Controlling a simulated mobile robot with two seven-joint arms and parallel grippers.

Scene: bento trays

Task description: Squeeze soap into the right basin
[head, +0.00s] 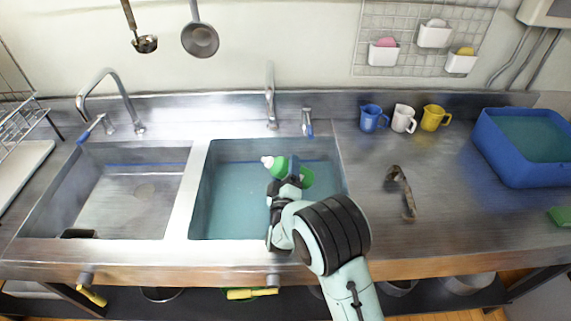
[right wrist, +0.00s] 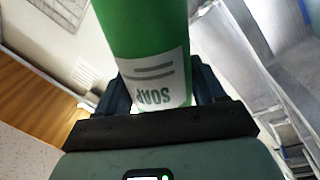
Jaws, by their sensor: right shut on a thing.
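A green soap bottle (head: 305,175) with a white cap is tipped on its side above the right basin (head: 225,200), its cap pointing left. The basin holds bluish water. My right gripper (head: 288,180) is shut on the bottle over the basin. In the right wrist view the bottle (right wrist: 140,30), with a white label reading SOAP, sits between the fingers of the gripper (right wrist: 160,95). Whether soap is coming out cannot be seen. My left gripper is not in view.
The left basin (head: 125,205) is empty of water. Faucets (head: 271,97) stand behind the basins. Blue, white and yellow mugs (head: 403,118), a brown curved handle (head: 402,190) and a blue tub (head: 490,140) are on the counter at right.

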